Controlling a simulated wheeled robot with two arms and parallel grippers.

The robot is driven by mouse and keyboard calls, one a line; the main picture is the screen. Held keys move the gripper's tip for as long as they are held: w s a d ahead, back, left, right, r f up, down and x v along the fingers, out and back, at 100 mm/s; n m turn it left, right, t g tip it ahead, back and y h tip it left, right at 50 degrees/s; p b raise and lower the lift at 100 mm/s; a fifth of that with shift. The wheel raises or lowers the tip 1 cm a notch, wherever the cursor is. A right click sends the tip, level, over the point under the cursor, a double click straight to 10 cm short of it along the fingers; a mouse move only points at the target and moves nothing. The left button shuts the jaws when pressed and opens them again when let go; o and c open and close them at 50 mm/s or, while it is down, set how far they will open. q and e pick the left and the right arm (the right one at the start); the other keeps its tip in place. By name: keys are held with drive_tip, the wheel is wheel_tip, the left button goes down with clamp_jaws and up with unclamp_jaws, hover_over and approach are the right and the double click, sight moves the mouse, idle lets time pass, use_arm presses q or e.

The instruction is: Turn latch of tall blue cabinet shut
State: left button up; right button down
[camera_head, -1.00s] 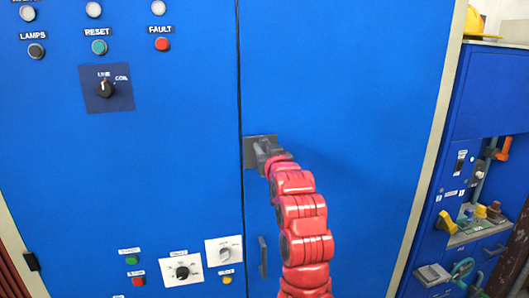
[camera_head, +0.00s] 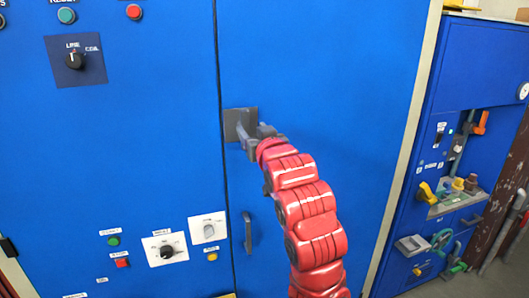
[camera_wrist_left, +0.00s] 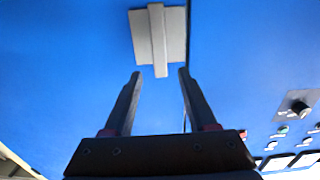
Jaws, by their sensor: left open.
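The tall blue cabinet (camera_head: 320,60) fills most of the head view. Its latch is a grey plate (camera_head: 232,118) by the door seam, also seen in the left wrist view (camera_wrist_left: 177,38). A grey bar handle (camera_wrist_left: 157,35) stands on the plate, roughly parallel to the seam. My left gripper (camera_head: 250,133) is at the latch and partly covers it. In the left wrist view its fingers (camera_wrist_left: 160,74) are open, and the handle's end shows between or just beyond the fingertips; contact cannot be told. The right gripper is not in view.
A door pull (camera_head: 247,232) sits below the latch. A line knob (camera_head: 74,60) and a lower dial (camera_head: 166,251) are on the left panel. A second blue cabinet (camera_head: 465,70) with valves and levers stands at the right. The door face right of my arm is clear.

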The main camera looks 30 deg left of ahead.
use_arm(q)
drive_tip(key=b+v, duration=0.2)
drive_tip(key=v, duration=0.7)
drive_tip(key=shift+s, duration=0.15)
drive_tip(key=shift+d, duration=0.1)
